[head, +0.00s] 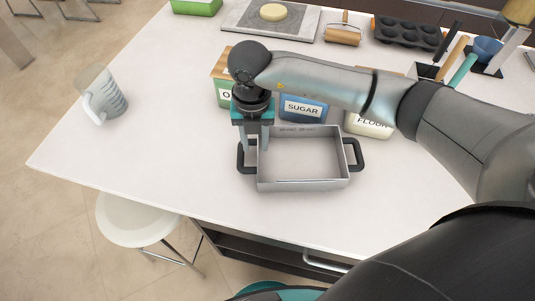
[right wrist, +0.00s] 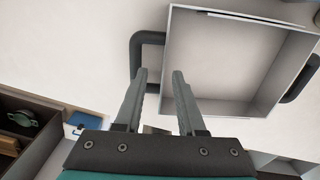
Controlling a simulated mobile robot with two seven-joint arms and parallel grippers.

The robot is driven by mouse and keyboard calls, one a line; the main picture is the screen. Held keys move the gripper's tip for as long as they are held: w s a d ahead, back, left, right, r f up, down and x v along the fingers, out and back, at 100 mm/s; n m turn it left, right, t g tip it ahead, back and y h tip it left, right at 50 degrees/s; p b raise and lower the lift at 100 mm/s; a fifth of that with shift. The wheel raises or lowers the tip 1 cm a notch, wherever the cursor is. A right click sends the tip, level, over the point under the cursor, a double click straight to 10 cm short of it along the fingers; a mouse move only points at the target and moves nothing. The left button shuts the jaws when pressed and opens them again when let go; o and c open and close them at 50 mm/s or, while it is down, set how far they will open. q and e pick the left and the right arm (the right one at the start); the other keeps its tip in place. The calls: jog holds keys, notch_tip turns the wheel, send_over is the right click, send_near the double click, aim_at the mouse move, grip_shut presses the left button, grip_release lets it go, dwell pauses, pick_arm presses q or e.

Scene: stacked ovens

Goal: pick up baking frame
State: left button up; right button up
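The baking frame (head: 303,185) is a bottomless-looking metal rectangle with a black handle at each end, lying on the white countertop. It also shows in the right wrist view (right wrist: 245,60), with its near black handle (right wrist: 138,55) just ahead of the fingertips. My right gripper (head: 256,146) points down over the left handle (head: 243,158) of the frame in the head view. In the right wrist view my right gripper (right wrist: 159,75) is open, its two fingers apart with nothing clearly between them. Whether a finger touches the handle cannot be told. My left gripper is out of view.
A sugar box (head: 303,108), a flour box (head: 368,126) and another labelled box (head: 222,94) stand behind the frame. A measuring jug (head: 103,98) is at the left. A muffin tin (head: 408,33) and rolling pin (head: 342,33) lie at the back. Left and front counter areas are clear.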

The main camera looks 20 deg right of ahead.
jog(key=f, duration=0.4)
jog(key=shift+s+d, duration=0.1)
jog(key=shift+d, duration=0.1)
grip_shut()
dwell(1.2)
